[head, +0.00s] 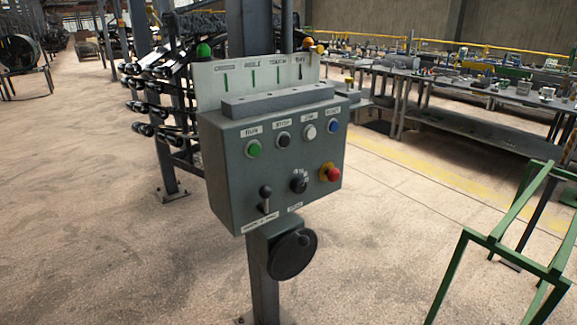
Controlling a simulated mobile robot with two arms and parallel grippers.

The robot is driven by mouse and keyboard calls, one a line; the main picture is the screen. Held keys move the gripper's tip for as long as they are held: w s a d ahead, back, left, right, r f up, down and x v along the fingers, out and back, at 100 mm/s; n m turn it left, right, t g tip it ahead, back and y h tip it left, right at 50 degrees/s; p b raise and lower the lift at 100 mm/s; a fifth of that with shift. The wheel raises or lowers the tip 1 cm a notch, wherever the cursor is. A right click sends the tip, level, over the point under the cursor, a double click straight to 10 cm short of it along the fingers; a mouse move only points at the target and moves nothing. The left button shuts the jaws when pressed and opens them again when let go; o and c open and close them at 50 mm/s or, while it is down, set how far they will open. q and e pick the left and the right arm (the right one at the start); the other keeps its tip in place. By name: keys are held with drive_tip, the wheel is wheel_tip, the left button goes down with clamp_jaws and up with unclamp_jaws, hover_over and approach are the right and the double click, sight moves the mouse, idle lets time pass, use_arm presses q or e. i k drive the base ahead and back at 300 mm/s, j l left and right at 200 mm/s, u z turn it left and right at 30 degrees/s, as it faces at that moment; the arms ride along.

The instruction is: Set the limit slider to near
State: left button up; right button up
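A grey control box (230,190) stands on a post in the middle of the head view. A light grey bar (278,98) lies along its top, in front of an upright plate (208,88) with several thin marks under small labels. I cannot tell which part is the limit slider or read its setting. The front has a green button (254,149), a black one (283,140), a white one (309,132) and a blue one (333,126). Below are a lever (265,198), a black rotary knob (298,183) and a red stop button (333,174). Neither gripper shows.
A dark handwheel (288,258) sits under the box. A green metal frame (500,247) stands at the lower right. A rack with dark parts (160,105) is behind left, and a long workbench (470,92) is behind right. The floor in front and left is clear.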

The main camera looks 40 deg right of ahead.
sight(319, 49)
drive_tip(key=z, duration=1.35)
